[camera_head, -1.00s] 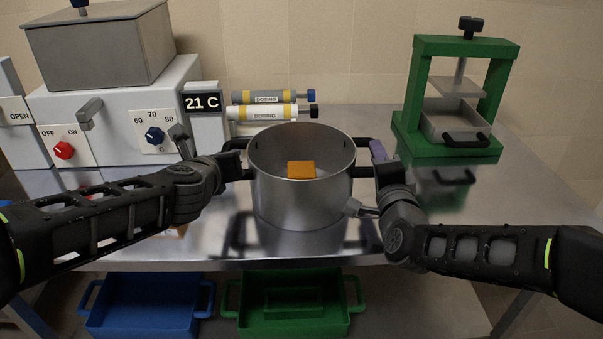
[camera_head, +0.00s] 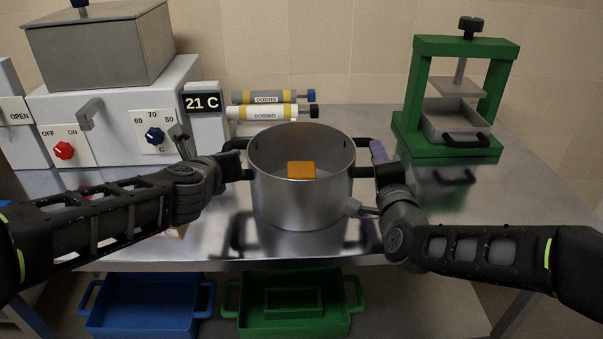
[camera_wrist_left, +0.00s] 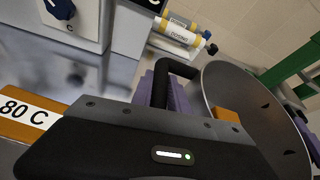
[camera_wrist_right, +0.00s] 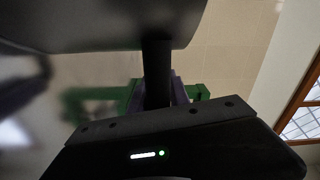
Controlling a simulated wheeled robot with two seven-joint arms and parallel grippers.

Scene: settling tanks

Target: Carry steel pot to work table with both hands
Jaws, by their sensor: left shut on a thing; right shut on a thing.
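The steel pot (camera_head: 300,205) is upright over the steel table (camera_head: 520,205), between my two arms; I cannot tell whether its base touches the top. An orange block (camera_head: 301,170) shows inside it, and a short spout is low on its right front. My left gripper (camera_head: 240,163) is shut on the pot's left black handle, which shows in the left wrist view (camera_wrist_left: 165,85). My right gripper (camera_head: 378,160) is shut on the right handle, seen in the right wrist view (camera_wrist_right: 157,75). Its purple fingertip shows beside the handle; the handles partly hide behind the grippers.
A green press (camera_head: 455,150) stands at the right. Two dosing tubes (camera_head: 265,112) lie behind the pot. A grey heater unit (camera_head: 115,120) with knobs and a 21 C display (camera_head: 201,103) is at the left. Blue (camera_head: 140,318) and green (camera_head: 335,325) bins sit below the front edge.

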